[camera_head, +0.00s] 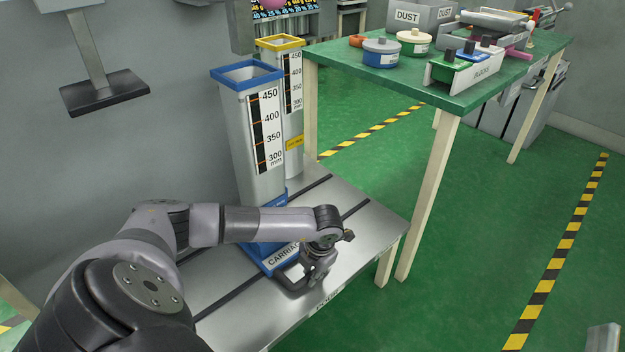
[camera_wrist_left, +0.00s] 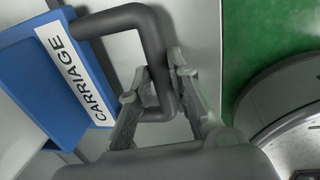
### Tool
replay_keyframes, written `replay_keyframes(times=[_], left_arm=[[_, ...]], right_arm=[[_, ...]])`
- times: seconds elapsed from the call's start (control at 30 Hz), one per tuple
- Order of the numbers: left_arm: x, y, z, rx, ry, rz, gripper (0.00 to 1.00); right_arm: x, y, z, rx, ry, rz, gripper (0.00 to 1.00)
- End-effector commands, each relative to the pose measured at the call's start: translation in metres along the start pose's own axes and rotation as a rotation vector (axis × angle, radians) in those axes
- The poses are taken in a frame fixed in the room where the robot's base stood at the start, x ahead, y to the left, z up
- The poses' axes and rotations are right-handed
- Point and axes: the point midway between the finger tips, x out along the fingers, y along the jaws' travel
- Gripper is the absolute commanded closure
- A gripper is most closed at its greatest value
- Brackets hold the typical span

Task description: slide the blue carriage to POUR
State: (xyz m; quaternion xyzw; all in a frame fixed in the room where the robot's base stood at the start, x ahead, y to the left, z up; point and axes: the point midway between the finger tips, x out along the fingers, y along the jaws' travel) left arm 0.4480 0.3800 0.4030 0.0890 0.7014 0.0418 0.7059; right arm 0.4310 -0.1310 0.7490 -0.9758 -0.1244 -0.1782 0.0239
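The blue carriage (camera_head: 262,256) with a white CARRIAGE label sits on the metal bench at the foot of the blue-rimmed column. It also shows in the left wrist view (camera_wrist_left: 40,85), with its dark bent handle (camera_wrist_left: 152,45). My left gripper (camera_head: 292,282) is at the handle, on the carriage's front side. In the left wrist view its two fingers (camera_wrist_left: 158,88) lie on either side of the handle bar and appear closed on it. My forearm hides part of the carriage. A small label (camera_head: 329,298) is on the bench's front edge; its text is hard to read. My right gripper is out of view.
The blue-rimmed column (camera_head: 250,130) rises above the carriage, with a yellow-rimmed column (camera_head: 291,95) behind it. Dark slots run along the metal bench (camera_head: 365,235). A green table (camera_head: 440,90) with pans and a DUST bin (camera_head: 410,17) stands at the right.

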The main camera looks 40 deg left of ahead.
Motion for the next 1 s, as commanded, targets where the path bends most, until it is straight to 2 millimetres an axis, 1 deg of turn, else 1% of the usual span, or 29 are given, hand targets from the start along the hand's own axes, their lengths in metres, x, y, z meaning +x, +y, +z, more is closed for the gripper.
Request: replay_keyframes(times=[0.03, 0.2, 0.3, 0.53, 0.63, 0.77, 1.0], left_arm=[[0.0, 0.0, 0.0, 0.0, -0.001, 0.0, 0.78], [0.0, 0.0, 0.0, 0.0, 0.0, 0.0, 0.67], [0.0, 0.0, 0.0, 0.0, 0.0, 0.0, 0.62], [0.0, 0.0, 0.0, 0.0, 0.0, 0.0, 0.62], [-0.004, 0.0, 0.0, 0.0, 0.0, 0.0, 0.62], [-0.02, 0.001, 0.001, 0.0, -0.003, 0.0, 0.62], [-0.072, 0.0, 0.002, 0.0, -0.005, -0.001, 0.62]], right_arm=[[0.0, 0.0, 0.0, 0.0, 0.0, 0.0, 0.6], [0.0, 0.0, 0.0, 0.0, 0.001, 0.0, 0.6], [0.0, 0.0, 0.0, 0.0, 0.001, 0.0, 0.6], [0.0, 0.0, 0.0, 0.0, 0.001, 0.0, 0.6], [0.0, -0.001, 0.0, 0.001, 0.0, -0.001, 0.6], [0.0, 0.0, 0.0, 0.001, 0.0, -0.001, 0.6], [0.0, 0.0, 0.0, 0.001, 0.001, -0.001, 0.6]])
